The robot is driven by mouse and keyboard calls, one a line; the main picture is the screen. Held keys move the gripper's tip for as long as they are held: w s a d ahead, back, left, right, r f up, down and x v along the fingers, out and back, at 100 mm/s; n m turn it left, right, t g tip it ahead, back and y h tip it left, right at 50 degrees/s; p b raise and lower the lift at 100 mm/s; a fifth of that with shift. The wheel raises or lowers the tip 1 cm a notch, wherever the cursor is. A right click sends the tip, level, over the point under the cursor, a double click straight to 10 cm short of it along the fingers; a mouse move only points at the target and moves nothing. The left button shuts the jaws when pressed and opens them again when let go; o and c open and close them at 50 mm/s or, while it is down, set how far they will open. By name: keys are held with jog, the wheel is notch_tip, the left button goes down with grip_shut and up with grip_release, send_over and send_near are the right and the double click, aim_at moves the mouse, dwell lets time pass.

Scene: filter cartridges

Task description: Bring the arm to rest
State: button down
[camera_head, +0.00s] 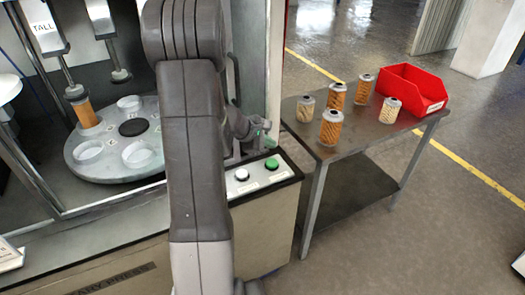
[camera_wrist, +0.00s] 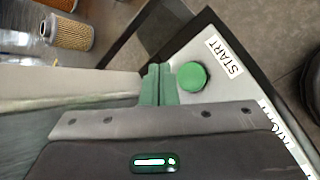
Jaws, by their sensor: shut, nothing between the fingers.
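My gripper (camera_head: 265,136) is at the control panel of the machine, just above the green button. In the wrist view my gripper (camera_wrist: 158,82) shows its two green fingers together, with nothing between them. The green START button (camera_wrist: 192,76) lies right beside the fingertips, and it also shows in the head view (camera_head: 271,164). I cannot tell whether the fingers touch it. My arm rises across the middle of the head view and hides part of the machine.
A white button (camera_head: 241,174) sits left of the green one. The rotary table (camera_head: 115,160) holds clear cups and an orange cartridge (camera_head: 85,113). A steel table (camera_head: 350,135) at right carries several cartridges (camera_head: 331,127) and a red bin (camera_head: 412,88). Open floor lies beyond.

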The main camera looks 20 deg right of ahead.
jog(key=shift+f, duration=0.15)
jog(key=shift+f+b, duration=0.55)
jog(key=shift+f, duration=0.05)
jog(key=p, duration=0.2)
jog(key=shift+r+p, duration=0.3)
jog(key=shift+r, duration=0.05)
jog(key=shift+p, duration=0.45)
